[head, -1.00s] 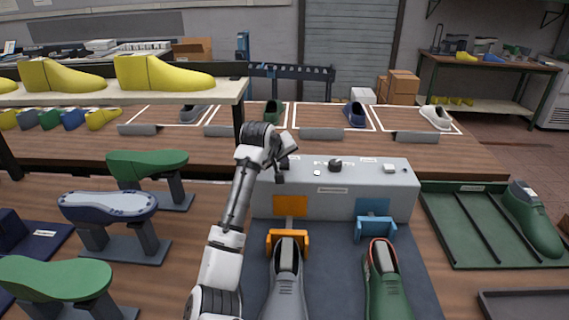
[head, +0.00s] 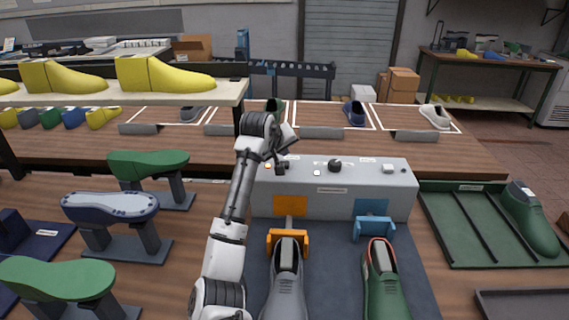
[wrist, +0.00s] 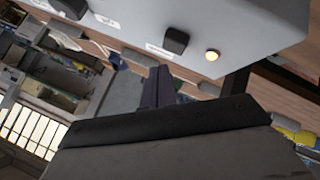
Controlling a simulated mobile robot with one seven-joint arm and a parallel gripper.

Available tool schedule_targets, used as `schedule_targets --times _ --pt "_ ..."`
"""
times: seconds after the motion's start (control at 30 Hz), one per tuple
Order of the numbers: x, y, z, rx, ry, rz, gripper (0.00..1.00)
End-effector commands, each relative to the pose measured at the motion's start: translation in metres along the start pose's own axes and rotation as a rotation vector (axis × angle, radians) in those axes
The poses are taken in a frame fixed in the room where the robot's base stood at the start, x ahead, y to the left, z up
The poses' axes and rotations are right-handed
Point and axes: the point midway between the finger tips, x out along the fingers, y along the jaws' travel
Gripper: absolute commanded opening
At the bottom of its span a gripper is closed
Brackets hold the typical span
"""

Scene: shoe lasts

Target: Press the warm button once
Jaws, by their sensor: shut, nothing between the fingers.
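The grey control box (head: 345,185) stands across the middle of the bench. At the left end of its top are a black square button (wrist: 176,40) and a small lit amber lamp (wrist: 212,55), both clear in the wrist view. The lamp also shows in the head view (head: 268,166). A label (wrist: 160,50) sits by the button, too small to read. My gripper (head: 279,167) is shut and empty over this left end. Its dark fingers (wrist: 158,86) show below the button in the wrist view. I cannot tell whether they touch it.
A dark knob (head: 335,165) and a pale button (head: 388,168) sit further right on the box. A grey shoe (head: 287,280) and a green shoe (head: 383,285) stand in front. The yellow-last shelf (head: 225,92) is close left of my arm.

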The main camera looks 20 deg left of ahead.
Motion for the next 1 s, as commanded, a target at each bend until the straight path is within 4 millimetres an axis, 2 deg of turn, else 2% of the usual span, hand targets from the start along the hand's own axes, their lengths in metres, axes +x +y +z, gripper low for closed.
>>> schedule_targets --times 0.4,1.0 --pt "-0.027 0.020 -0.020 0.000 0.001 0.000 0.00" --pt "-0.028 0.020 -0.020 0.000 0.000 0.000 0.00"
